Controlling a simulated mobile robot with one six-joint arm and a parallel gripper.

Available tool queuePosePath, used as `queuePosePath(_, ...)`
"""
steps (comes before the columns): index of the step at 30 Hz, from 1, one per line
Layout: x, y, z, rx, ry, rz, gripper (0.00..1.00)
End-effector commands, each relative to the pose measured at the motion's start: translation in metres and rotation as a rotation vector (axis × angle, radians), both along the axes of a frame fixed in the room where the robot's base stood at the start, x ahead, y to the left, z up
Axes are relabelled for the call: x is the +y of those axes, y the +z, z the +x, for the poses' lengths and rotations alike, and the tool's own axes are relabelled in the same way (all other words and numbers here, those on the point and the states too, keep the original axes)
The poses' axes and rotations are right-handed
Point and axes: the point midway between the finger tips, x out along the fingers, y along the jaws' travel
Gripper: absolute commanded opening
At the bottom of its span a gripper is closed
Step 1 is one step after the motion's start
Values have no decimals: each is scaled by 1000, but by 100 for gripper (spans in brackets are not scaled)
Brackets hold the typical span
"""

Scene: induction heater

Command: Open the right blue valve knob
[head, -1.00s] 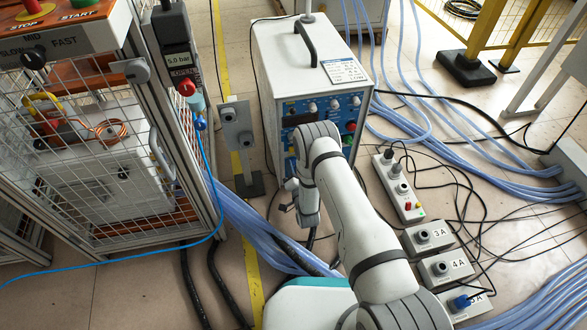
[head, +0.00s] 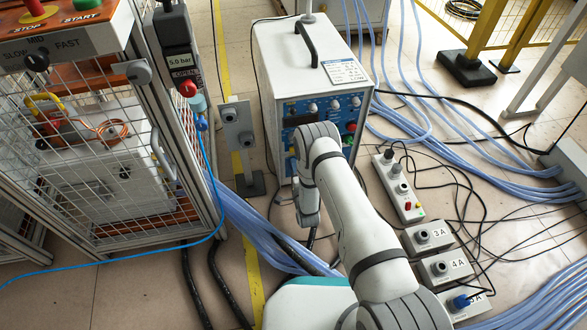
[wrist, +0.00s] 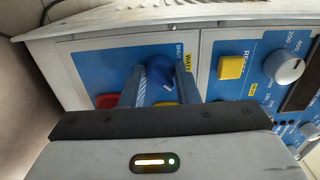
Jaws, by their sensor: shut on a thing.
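The blue valve knob (wrist: 161,82) shows in the wrist view on the blue panel, beside the words SHUT and WATER. My gripper (wrist: 159,88) has one finger on each side of it and is shut on it. The gripper body hides the lower part of the knob's surroundings. In the head view, my arm's wrist covers the knob and fingers in front of the white heater cabinet (head: 318,85). I cannot tell from there how the knob is turned.
A yellow button (wrist: 231,67) and a white dial (wrist: 289,68) sit to the right of the knob in the wrist view. A grey post (head: 237,130) stands left of the cabinet. Hoses (head: 270,225), cables and a power strip (head: 398,188) lie on the floor.

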Motion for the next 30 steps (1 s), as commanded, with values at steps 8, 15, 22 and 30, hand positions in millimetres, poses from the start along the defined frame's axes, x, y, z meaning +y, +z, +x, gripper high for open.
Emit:
queuePosePath(8, -1, -2, -1, 11, 0, 25, 6)
queuePosePath(15, -1, -2, -1, 11, -1, 25, 5)
queuePosePath(22, -1, -1, -1, 10, -1, 24, 43)
queuePosePath(30, -1, 0, 0, 8, -1, 25, 50)
